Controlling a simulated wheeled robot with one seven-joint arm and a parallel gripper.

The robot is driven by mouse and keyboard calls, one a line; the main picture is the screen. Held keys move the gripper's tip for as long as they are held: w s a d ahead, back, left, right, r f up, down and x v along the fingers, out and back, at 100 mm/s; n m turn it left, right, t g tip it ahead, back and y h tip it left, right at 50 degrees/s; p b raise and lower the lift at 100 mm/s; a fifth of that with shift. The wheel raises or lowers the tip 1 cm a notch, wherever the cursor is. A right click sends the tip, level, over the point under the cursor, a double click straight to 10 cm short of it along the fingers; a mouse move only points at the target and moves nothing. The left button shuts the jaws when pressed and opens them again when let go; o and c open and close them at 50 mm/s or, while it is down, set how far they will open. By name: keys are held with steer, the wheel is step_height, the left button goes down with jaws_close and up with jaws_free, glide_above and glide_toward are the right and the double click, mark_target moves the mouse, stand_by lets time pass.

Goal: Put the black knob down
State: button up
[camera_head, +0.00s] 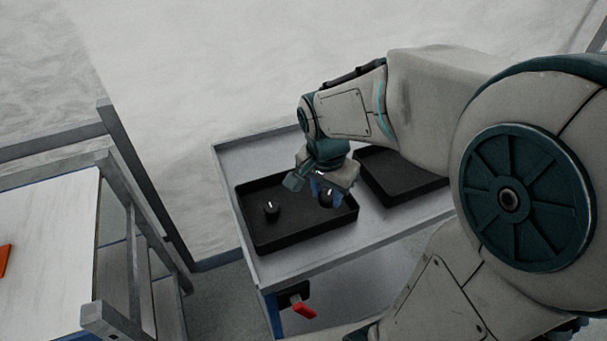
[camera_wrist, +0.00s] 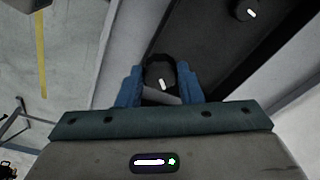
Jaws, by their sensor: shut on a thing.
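My gripper (camera_head: 323,190) points down over the right part of the left black tray (camera_head: 262,247). It is shut on a black knob (camera_head: 327,198) with a white mark. In the wrist view the held knob (camera_wrist: 160,80) sits between the blue fingertips (camera_wrist: 160,88). Whether it touches the tray floor, I cannot tell. A second black knob (camera_head: 270,208) with a white mark stands in the left part of the same tray. It also shows at the top of the wrist view (camera_wrist: 246,9).
Both trays are on a grey cart (camera_head: 229,157). The right black tray (camera_head: 405,192) is partly hidden by my arm, and its visible part looks empty. A white-topped table (camera_head: 45,245) stands at left.

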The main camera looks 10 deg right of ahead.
steer(key=w+f, duration=0.1)
steer(key=w, duration=0.2)
steer(key=w+f, duration=0.2)
steer(key=w, duration=0.1)
steer(key=w+f, duration=0.2)
steer(key=w, duration=0.1)
steer(key=shift+w+d+f, duration=0.1)
steer(key=shift+d+f, duration=0.15)
steer(key=shift+d, duration=0.05)
steer(key=shift+f+p, duration=0.3)
steer(key=shift+f, duration=1.75)
steer(key=shift+f, duration=0.2)
steer(key=o, duration=1)
steer(key=shift+c, duration=0.2)
steer(key=shift+r, duration=0.1)
